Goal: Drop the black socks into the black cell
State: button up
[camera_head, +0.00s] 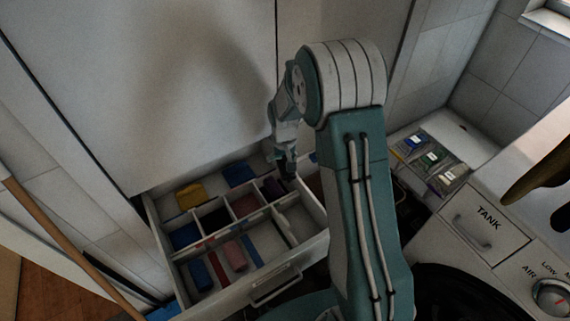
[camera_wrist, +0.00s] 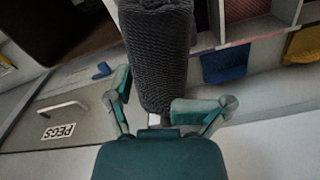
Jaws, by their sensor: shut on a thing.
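A rolled pair of dark, ribbed socks (camera_wrist: 158,50) stands between the fingers of my gripper (camera_wrist: 172,100) in the wrist view. My gripper is shut on the socks. In the head view my gripper (camera_head: 286,164) is above the back right part of the open drawer (camera_head: 310,243). The socks are small and dark there and hard to tell from the fingers. A black cell (camera_head: 213,216) lies in the drawer's middle row, left of and nearer than my gripper. It looks empty, though its floor is too dark to be sure.
Other cells are blue (camera_head: 185,237), dark red (camera_head: 246,205) and purple (camera_head: 270,188). Yellow cloth (camera_head: 191,196) and blue cloth (camera_head: 239,174) lie at the drawer's back. Rolled blue (camera_head: 200,275) and pink (camera_head: 235,256) socks lie in front. The TANK washer (camera_head: 485,218) stands right.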

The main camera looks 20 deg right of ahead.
aim_at(209, 221)
jog(key=u, duration=0.7)
jog(key=i+l+u, duration=0.2)
jog(key=k+j, duration=0.05)
jog(key=j, duration=0.05)
